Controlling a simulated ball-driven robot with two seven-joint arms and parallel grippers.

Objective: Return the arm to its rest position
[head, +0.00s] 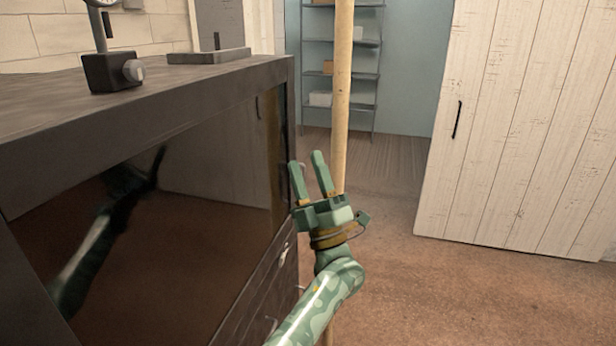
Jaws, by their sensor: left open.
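My left gripper (308,174) is in the middle of the head view, at the end of my green arm. Its two fingers point up and stand apart, with nothing seen between them. It is just right of the dark cabinet's front corner and in front of a pale wooden pole. I cannot tell whether it touches either one. My right gripper is not in view.
The dark bench cabinet (170,105) fills the left, with a glossy front. A black device (112,72) and a flat tray (209,56) stand on top. The pole (342,90) rises behind my gripper. A white plank door (530,120) is right. Brown floor (480,295) is clear.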

